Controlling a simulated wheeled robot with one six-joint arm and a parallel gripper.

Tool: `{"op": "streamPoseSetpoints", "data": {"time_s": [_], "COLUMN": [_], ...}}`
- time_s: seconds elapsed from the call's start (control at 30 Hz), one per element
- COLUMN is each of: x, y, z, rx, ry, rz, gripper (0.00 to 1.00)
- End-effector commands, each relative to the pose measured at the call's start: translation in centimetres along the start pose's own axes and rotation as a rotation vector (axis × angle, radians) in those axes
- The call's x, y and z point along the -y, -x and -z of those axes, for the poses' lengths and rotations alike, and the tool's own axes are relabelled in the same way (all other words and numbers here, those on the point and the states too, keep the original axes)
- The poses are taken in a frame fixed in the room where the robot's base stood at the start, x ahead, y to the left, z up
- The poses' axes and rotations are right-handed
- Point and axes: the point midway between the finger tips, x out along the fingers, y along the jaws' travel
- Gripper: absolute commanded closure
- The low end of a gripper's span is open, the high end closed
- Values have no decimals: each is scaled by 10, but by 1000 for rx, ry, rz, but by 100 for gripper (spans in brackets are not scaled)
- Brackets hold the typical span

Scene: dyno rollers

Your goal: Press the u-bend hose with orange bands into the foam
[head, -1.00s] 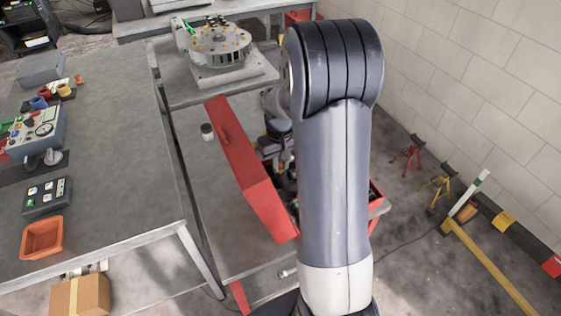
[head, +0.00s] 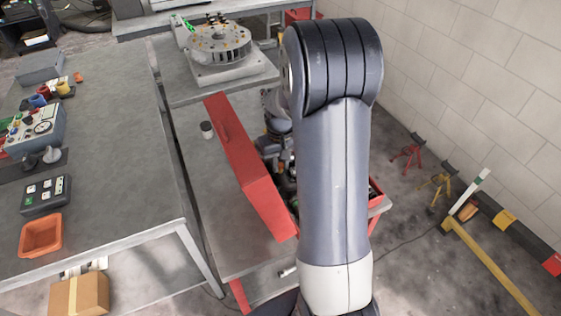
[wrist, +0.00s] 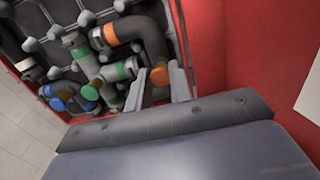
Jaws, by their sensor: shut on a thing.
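The u-bend hose with orange bands (wrist: 150,35) is a dark, curved tube at the top middle of the wrist view. One orange band sits near its left end, and an orange end lies between my fingers. My gripper (wrist: 158,80) is shut on that end. The hose is over the dark foam (wrist: 68,15) with its moulded ridges, inside a red case. I cannot tell whether it is seated in a recess. In the head view my own arm hides the gripper, the hose and most of the case's inside.
Green-banded and blue-ended hose pieces (wrist: 80,52) crowd the left side. The red case wall (wrist: 215,45) stands close at the right. In the head view the open red lid (head: 245,165) leans left of my arm. An orange tray (head: 40,236) sits on the left table.

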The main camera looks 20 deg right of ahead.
Motion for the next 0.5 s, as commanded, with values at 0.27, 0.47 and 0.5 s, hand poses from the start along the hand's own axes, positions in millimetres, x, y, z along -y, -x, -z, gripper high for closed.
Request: {"op": "streamPoseSetpoints", "data": {"time_s": [0.27, 0.47, 0.5], "x": [0, 0, 0], "y": [-5, -6, -6], "z": [0, 0, 0], "rx": [0, 0, 0], "ry": [0, 0, 0], "rz": [0, 0, 0], "gripper": [99, 73, 70]}}
